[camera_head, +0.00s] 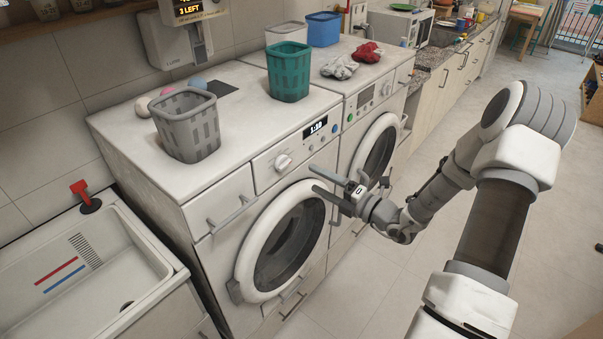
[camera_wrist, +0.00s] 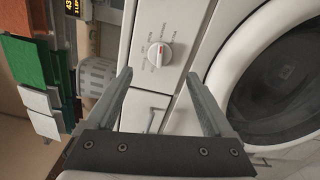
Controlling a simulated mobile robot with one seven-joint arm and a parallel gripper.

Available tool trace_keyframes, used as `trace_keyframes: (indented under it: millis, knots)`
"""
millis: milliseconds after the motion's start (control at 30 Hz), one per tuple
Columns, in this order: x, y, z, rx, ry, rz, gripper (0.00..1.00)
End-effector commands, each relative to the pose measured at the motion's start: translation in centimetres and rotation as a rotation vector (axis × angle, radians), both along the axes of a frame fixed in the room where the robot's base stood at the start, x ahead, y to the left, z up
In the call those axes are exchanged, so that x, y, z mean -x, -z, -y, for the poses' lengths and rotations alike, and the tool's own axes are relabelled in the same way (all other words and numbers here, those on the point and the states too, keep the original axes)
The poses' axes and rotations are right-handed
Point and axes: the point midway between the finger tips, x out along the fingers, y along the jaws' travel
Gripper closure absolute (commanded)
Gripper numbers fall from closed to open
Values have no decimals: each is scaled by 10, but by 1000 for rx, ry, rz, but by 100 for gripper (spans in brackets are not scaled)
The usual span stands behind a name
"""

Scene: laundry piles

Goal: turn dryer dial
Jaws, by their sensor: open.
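The dial (camera_head: 283,162) is a round white knob on the front panel of the nearer white machine (camera_head: 170,188), left of its lit display (camera_head: 315,127). In the wrist view the dial (camera_wrist: 159,54) has a red mark and printed labels around it. My gripper (camera_head: 320,180) is open and empty in front of the machine, right of the dial and in front of the round door (camera_head: 290,240). In the wrist view my gripper (camera_wrist: 157,75) has its two fingers spread, with the dial beyond and between the tips, apart from them.
A grey basket (camera_head: 188,128) and a teal basket (camera_head: 289,75) stand on top of the nearer machine. A second machine (camera_head: 372,92) stands beside it with clothes and a blue bin (camera_head: 323,30) on top. A sink (camera_head: 75,265) is at left. The floor at right is clear.

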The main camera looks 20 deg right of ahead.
Motion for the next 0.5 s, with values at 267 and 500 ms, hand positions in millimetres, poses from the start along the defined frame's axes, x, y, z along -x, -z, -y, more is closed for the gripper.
trace_keyframes:
  millis: [267, 500]
  knots:
    - [47, 1, 35, 0, 3, 0, 13]
    - [63, 0, 46, -1, 0, -1, 13]
